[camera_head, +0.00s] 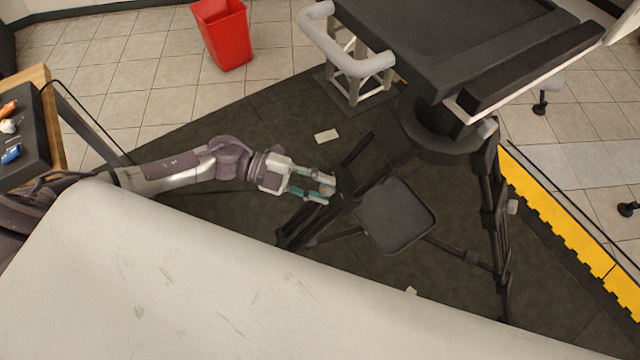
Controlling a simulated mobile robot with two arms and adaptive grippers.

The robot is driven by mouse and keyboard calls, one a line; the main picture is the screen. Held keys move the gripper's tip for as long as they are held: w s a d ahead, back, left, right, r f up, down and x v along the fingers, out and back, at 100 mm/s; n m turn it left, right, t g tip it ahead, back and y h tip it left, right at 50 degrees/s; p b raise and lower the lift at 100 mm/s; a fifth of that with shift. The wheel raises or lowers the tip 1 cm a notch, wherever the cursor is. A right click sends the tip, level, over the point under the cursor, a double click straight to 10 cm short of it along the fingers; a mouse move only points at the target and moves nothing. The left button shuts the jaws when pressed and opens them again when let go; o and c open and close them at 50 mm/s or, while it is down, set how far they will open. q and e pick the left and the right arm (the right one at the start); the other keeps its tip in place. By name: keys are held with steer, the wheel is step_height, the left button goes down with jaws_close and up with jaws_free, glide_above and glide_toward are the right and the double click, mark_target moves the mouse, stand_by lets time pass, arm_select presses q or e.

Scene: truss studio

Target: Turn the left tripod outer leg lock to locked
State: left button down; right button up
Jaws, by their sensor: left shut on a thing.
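The black tripod (497,222) stands on the dark mat right of centre, its legs spread under a wide black top. My left gripper (322,187) reaches in from the left to the tripod's left leg (343,200). Its teal-padded fingers are shut on a small light grey knob, the left outer leg lock (327,180), at the side of that leg. The fingers partly hide the lock, and its turn angle cannot be told. Another grey knob (512,207) shows on the right leg. My right gripper is not in view.
A flat dark tray (398,222) hangs between the legs. A white truss piece (355,62) stands behind. A red bin (223,35) is at the back left, a side table with tools (20,130) at far left. A pale surface (190,285) fills the foreground.

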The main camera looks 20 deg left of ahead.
arm_select(q)
steer(key=shift+m+g, duration=0.3)
steer(key=shift+m, duration=0.3)
steer(key=shift+m+y, duration=0.3)
steer(key=c, duration=0.8)
jaws_free()
steer(key=v, duration=1.2)
